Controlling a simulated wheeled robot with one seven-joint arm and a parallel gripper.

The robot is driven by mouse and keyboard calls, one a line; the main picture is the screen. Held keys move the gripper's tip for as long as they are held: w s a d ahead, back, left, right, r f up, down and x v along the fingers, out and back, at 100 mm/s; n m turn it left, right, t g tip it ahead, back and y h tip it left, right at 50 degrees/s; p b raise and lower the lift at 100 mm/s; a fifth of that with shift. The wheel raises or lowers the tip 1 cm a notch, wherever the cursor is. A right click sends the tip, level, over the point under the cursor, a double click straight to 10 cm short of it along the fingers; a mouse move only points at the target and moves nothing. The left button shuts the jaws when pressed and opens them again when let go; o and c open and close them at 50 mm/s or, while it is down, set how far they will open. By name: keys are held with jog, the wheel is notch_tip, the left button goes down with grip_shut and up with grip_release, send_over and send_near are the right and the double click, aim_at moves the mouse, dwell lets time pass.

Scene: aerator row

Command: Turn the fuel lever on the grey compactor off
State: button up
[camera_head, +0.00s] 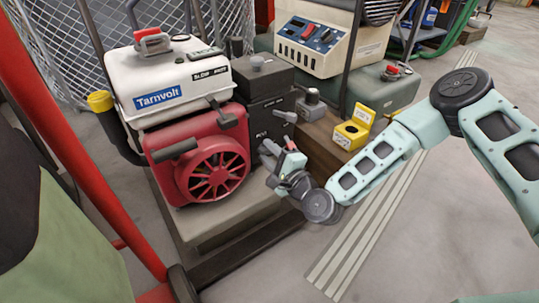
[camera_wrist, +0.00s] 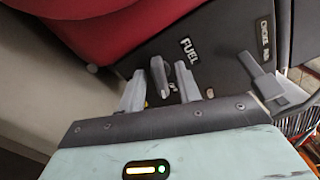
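A dark grey panel with the word FUEL (camera_wrist: 188,50) fills much of the wrist view. The grey fuel lever (camera_wrist: 158,76) stands out from it between the two fingers of my gripper (camera_wrist: 161,92). The fingers are apart, one on each side of the lever, with small visible gaps; I cannot tell if either touches it. In the head view my gripper (camera_head: 269,150) is at the front of the dark panel block (camera_head: 264,85), beside a red and white machine marked Tarnvolt (camera_head: 158,97). The fuel lever is not clearly visible there.
A choke lever (camera_wrist: 262,76) sits close beside my fingers in the wrist view. The red engine with its round fan cover (camera_head: 213,174) is left of my gripper. A yellow box (camera_head: 351,134) and a control console (camera_head: 312,46) stand behind. Open floor lies at the right.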

grip_shut()
jog(key=c, duration=0.7)
grip_release()
jog(key=p, duration=0.1)
jog(key=n+p, duration=0.1)
jog(key=shift+r+n+p, duration=0.3)
jog(key=shift+p, duration=0.05)
jog(key=shift+f+n+p, duration=0.1)
jog(key=shift+n+p, duration=0.7)
jog(key=shift+f+n, duration=0.2)
jog(key=shift+n, duration=0.2)
jog(key=o, duration=0.7)
jog(key=p+v, duration=0.7)
jog(key=v, duration=1)
jog(key=shift+s+d+p, duration=0.2)
jog(key=shift+p, duration=0.1)
